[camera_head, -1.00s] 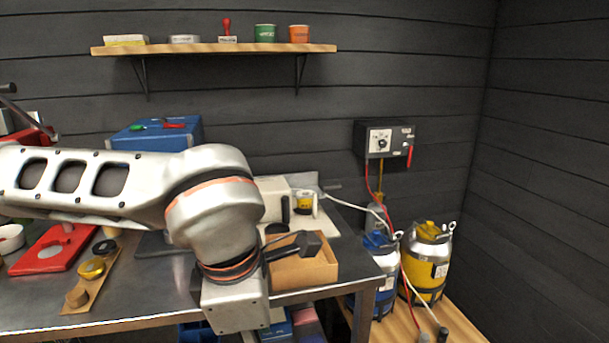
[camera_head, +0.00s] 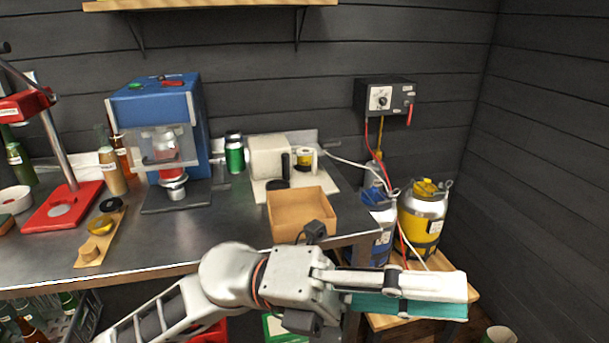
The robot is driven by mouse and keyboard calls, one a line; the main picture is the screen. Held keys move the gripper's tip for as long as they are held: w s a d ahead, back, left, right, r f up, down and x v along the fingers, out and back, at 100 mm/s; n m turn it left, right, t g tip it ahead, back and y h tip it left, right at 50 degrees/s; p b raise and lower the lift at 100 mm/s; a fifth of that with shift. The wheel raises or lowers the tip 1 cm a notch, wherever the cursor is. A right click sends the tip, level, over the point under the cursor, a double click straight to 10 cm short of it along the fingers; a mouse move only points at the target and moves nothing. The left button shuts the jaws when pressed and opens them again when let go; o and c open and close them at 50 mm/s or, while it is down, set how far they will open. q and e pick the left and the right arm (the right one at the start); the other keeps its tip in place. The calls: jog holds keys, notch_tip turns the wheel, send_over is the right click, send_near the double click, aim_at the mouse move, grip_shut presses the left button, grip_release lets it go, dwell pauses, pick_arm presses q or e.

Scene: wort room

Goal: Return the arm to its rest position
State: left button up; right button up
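My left arm comes in from the lower left, in front of the bench. Its gripper (camera_head: 455,288) points right, beyond the bench's front right corner and in front of the low wooden stand. I see the pale fingers from the side, one largely covering the other, so their opening is unclear. A flat teal strip (camera_head: 410,306) shows just below the fingers; I cannot tell whether it touches them or lies behind. My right gripper is not in view.
The metal bench (camera_head: 235,215) carries an open cardboard box (camera_head: 300,215), a blue machine (camera_head: 155,110) and a red press stand (camera_head: 62,207). A blue keg (camera_head: 380,235) and a yellow keg (camera_head: 422,220) stand on the wooden stand (camera_head: 455,272). A bottle crate (camera_head: 85,322) is below left.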

pick_arm(q)
jog(key=w+a+f+n+t+h, duration=0.2)
jog(key=w+a+n+t, duration=0.1)
jog(key=w+n+t, duration=0.5)
jog(key=w+a+f+n+t+h, duration=0.2)
jog(key=w+a+n+t, duration=0.3)
jog(key=n+t, duration=0.45)
jog(key=w+a+f+n+t+y, duration=0.4)
jog(key=w+f+n+t+y, duration=0.25)
jog(key=f+n, duration=0.3)
jog(key=s+a+f+n+y, duration=0.1)
jog(key=a+f+n+y, duration=0.25)
jog(key=f, duration=0.45)
jog(key=s+a+f+n+y+p, duration=0.1)
jog(key=a+f+n+y, duration=0.3)
jog(key=f, duration=0.4)
jog(key=s+a+f+n+y, duration=0.25)
jog(key=a+f+y, duration=0.2)
jog(key=f, duration=0.35)
jog(key=s+a+f+n+g+y, duration=0.1)
jog(key=s+a+f+n+g, duration=0.1)
jog(key=s+a+f, duration=0.2)
jog(key=s+a+f+n+g+y, duration=0.1)
jog(key=s+a+f+g, duration=0.2)
jog(key=s+f, duration=0.5)
notch_tip(320, 180, down, 3)
jog(key=shift+a+f+n+y, duration=0.15)
jog(key=shift+a+n+y, duration=0.25)
jog(key=shift+a, duration=0.4)
